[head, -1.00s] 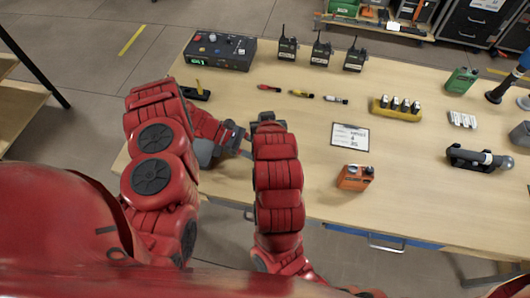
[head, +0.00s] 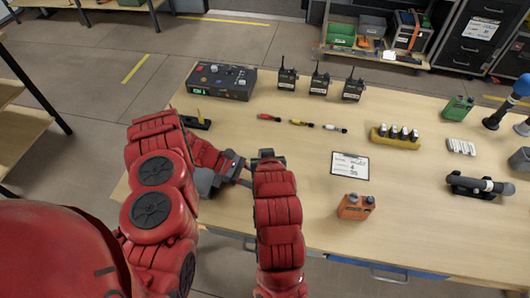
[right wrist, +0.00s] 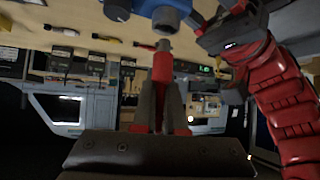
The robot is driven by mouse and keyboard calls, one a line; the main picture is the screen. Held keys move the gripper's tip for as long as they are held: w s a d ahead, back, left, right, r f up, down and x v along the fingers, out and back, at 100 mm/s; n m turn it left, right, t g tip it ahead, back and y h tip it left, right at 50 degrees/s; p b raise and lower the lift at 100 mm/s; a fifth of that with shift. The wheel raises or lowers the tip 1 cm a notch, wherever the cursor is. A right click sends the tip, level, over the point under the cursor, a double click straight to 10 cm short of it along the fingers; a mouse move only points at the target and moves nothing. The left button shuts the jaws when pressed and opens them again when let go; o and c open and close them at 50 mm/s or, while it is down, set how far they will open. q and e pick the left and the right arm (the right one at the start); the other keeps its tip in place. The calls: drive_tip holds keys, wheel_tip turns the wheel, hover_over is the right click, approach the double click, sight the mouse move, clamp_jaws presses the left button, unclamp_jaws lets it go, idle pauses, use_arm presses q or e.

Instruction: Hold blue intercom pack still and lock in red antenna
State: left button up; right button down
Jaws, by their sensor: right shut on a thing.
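In the right wrist view, my right gripper (right wrist: 160,105) is shut on the red antenna (right wrist: 162,68), whose grey end (right wrist: 163,45) points at the blue intercom pack (right wrist: 158,8). The antenna end is at or very near a dark round fitting on the pack; I cannot tell whether it is seated. In the head view, the right gripper (head: 266,154) is partly hidden by its own arm, and the pack and held antenna are hidden. My left gripper (head: 236,172) is close by, to its left, beside the pack; its jaws do not show clearly.
Loose red (head: 268,117), yellow (head: 300,122) and white (head: 333,128) pieces lie beyond the grippers. A control box (head: 222,80) and several radios (head: 320,81) stand at the back.

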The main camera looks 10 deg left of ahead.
use_arm(q)
clamp_jaws()
use_arm(e)
drive_tip(key=shift+f, duration=1.2)
